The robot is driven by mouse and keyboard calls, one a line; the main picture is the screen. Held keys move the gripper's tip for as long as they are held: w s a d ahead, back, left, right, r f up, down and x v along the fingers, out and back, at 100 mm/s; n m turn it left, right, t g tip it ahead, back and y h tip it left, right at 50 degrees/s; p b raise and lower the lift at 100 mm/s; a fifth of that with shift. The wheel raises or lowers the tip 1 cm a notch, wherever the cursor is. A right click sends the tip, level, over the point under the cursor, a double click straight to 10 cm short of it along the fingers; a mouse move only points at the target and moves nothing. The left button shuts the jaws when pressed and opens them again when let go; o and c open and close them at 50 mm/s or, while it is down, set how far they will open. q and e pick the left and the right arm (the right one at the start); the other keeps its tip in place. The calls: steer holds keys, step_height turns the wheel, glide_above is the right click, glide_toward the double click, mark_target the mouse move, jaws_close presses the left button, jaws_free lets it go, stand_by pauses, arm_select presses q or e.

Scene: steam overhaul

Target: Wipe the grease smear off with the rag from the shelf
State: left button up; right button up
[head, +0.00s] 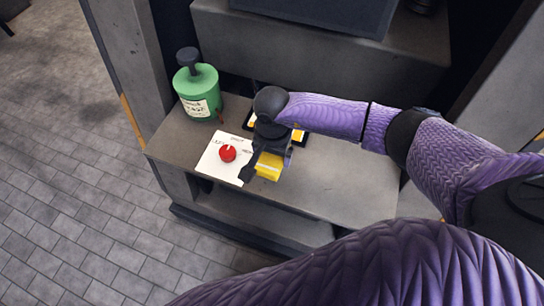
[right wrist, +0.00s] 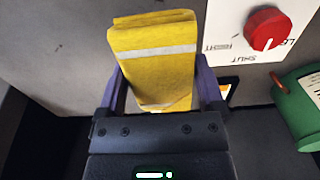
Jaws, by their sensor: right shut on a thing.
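My right gripper (head: 268,163) is shut on the yellow rag (head: 269,172), over the grey shelf (head: 340,185) and to the right of the white plate. In the right wrist view the folded rag (right wrist: 155,50), with a pale stripe across it, stands up between the two purple fingers of my gripper (right wrist: 160,90). I cannot tell whether the rag touches the surface below. I cannot make out a grease smear in either view. My left gripper is not in view.
A white plate (head: 213,170) with a red knob (head: 228,153) lies left of my gripper; the wrist view shows "SHUT" on it. A green canister (head: 198,88) with a dark top stands at the shelf's back left. A dark-framed panel with yellow (head: 299,136) is partly hidden behind my gripper.

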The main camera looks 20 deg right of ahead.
step_height(320, 180, up, 3)
steer(key=shift+f+p, duration=0.15)
steer(key=shift+p, duration=0.55)
steer(key=shift+r, duration=0.2)
steer(key=shift+r, duration=0.1)
